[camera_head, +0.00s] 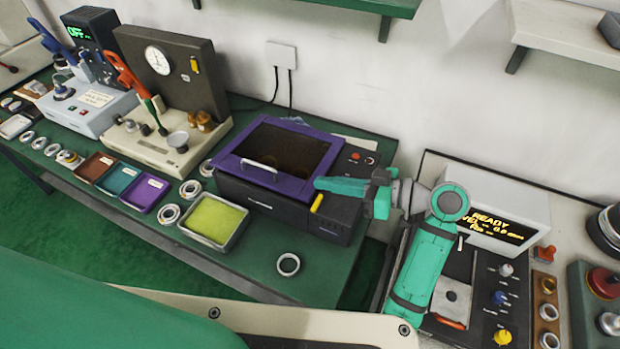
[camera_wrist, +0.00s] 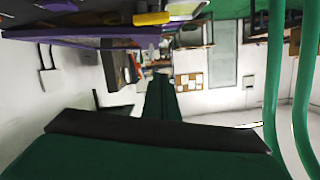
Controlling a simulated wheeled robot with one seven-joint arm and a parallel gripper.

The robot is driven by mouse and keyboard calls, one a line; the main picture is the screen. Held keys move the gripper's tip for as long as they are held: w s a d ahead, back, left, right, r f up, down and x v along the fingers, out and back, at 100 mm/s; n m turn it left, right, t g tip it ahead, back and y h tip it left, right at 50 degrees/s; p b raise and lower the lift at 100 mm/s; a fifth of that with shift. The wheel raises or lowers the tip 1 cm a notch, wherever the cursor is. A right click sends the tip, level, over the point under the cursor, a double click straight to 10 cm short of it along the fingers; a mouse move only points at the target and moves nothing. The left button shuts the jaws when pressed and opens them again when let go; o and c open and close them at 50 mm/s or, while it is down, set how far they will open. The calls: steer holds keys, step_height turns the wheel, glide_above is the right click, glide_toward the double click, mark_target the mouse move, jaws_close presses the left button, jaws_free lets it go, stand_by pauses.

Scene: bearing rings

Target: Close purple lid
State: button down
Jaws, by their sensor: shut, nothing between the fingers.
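The purple lid (camera_head: 327,148) is a purple frame with a dark see-through window and a pale handle (camera_head: 259,165) near its front left edge. It lies over the top of a black box (camera_head: 290,212) on the green bench, looking about flat. I cannot tell whether a small gap stays under it. My gripper (camera_head: 318,184) is shut and empty, pointing left at the lid's front right corner. Whether it touches the lid is unclear. A purple edge (camera_wrist: 80,42) shows at the upper left of the wrist view.
A yellow-green tray (camera_head: 213,222) and a loose ring (camera_head: 288,264) stand in front of the box. A gauge stand (camera_head: 175,75) is at the back left. A READY display unit (camera_head: 495,205) stands right of my arm. Shelves hang on the wall above.

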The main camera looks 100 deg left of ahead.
steer(key=w, duration=0.2)
steer(key=n, duration=0.1)
glide_above(298, 194)
steer(key=shift+w+f, duration=0.45)
steer(key=shift+f, duration=0.25)
steer(key=f, duration=0.3)
steer(key=shift+s, duration=0.35)
steer(key=shift+f, duration=0.65)
